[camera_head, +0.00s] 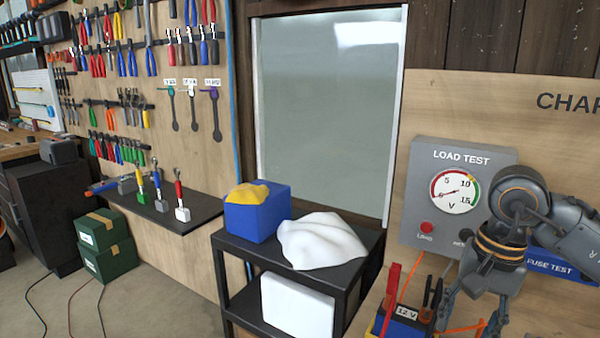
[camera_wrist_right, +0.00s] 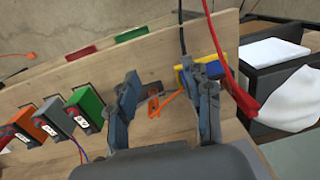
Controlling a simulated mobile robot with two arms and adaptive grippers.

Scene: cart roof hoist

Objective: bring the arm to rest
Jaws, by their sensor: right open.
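My right arm comes in from the right in the head view, in front of the load test panel. Its gripper (camera_head: 471,316) points down over the wooden bench, right of the 12 V battery (camera_head: 405,322). In the right wrist view the two fingers of this gripper (camera_wrist_right: 165,85) stand wide apart with nothing held between them. Beyond the fingers lie orange leads (camera_wrist_right: 168,103) on the wood. The right finger overlaps the blue and yellow battery (camera_wrist_right: 186,78) in the picture; I cannot tell whether they touch. My left gripper is in neither view.
The load test panel (camera_head: 414,196) stands close behind the arm. Red (camera_head: 390,285) and black clamps rise from the battery. A black cart (camera_head: 345,285) stands left of the bench. Orange, grey and green modules (camera_wrist_right: 87,108) line the board in the wrist view.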

